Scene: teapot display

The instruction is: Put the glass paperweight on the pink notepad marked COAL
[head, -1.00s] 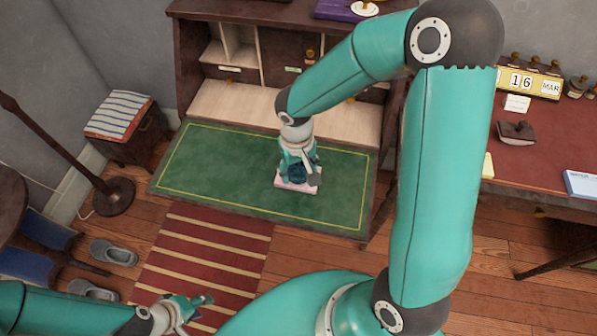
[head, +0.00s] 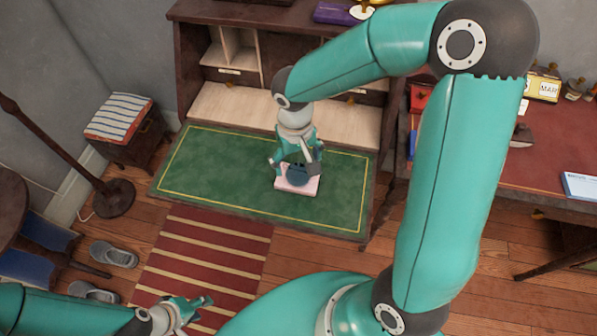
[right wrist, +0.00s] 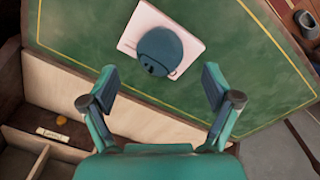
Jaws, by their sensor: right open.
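The glass paperweight (head: 299,175), a dark blue-grey dome, rests on the pale pink notepad (head: 283,186) on the green desk surface. In the right wrist view the paperweight (right wrist: 160,51) sits toward one side of the notepad (right wrist: 135,34), with a small dark mark on it. No COAL marking is readable. My right gripper (head: 296,163) is open just above the paperweight. In the right wrist view its fingers (right wrist: 159,78) are wide apart and the paperweight is clear of them. My left gripper (head: 190,312) is low over the striped rug, apart from everything; its jaw state is unclear.
The green writing surface (head: 215,165) is clear around the notepad. The desk's cubbyholes (head: 235,50) rise behind it. A red-topped table (head: 480,150) stands at right, partly hidden by my right arm. A striped stool (head: 120,117) and a lamp base (head: 108,198) stand at left.

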